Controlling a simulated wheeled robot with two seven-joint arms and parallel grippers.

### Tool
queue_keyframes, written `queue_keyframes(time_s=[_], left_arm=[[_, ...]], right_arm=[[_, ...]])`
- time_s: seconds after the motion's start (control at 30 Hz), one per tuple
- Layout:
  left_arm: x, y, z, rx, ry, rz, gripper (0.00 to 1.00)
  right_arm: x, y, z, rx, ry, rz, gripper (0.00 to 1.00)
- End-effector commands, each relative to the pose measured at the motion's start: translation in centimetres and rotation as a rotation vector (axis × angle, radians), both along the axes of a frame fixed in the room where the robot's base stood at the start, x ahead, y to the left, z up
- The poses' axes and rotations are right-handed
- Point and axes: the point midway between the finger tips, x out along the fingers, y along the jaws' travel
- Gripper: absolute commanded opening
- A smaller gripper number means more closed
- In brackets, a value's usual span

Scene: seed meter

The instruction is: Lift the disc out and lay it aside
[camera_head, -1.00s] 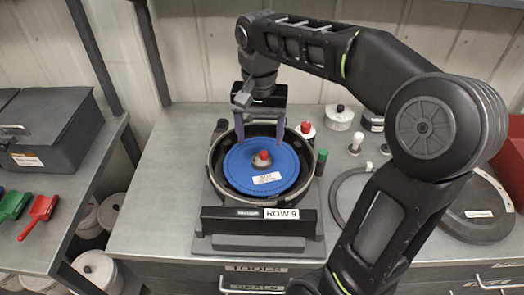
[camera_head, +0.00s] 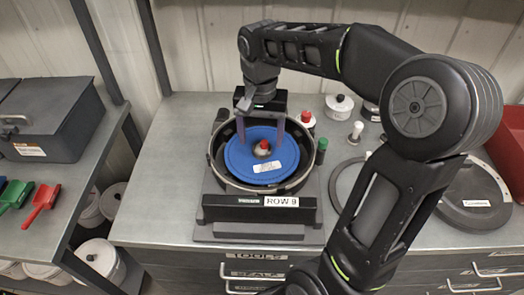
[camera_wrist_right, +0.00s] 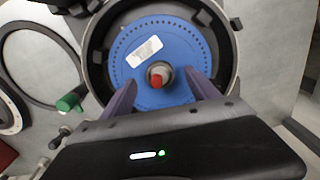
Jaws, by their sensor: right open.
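The blue disc (camera_head: 240,160), ringed with small holes and bearing a white label, lies inside the round dark housing (camera_head: 215,172) of the seed meter. A hub with a red tip (camera_head: 263,145) stands at its middle; it also shows in the right wrist view (camera_wrist_right: 157,78). My right gripper (camera_head: 260,142) is open over the disc. Its two purple fingers are spread on either side of the hub, apart from it. In the wrist view the fingers reach over the disc (camera_wrist_right: 128,68); whether they touch it I cannot tell. My left gripper is not in view.
A green-capped piece (camera_head: 321,150) and a red-topped white container (camera_head: 306,121) stand close right of the housing. A dark ring (camera_head: 334,185) and round plate (camera_head: 475,203) lie farther right, partly behind my right arm. The bench left of the housing (camera_head: 165,180) is clear.

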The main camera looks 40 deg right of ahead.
Motion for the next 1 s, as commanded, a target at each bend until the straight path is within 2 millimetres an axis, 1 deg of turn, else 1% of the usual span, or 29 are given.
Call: queue_keyframes(time_s=[0.1,0.2,0.3,0.9,1.0], left_arm=[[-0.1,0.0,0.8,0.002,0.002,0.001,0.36],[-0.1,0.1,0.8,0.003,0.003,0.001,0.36],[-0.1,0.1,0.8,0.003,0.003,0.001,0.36],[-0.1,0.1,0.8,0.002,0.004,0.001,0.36],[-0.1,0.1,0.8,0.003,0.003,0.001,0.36]], right_arm=[[-0.1,-0.3,-1.6,0.001,0.005,-0.002,0.69],[-0.1,-0.2,-3.1,0.001,0.005,0.000,0.69],[-0.1,-0.2,-3.8,0.000,0.001,-0.001,0.69],[0.0,-0.2,-3.9,0.000,0.000,-0.001,0.69],[0.0,-0.2,-3.9,0.000,0.000,-0.001,0.61]])
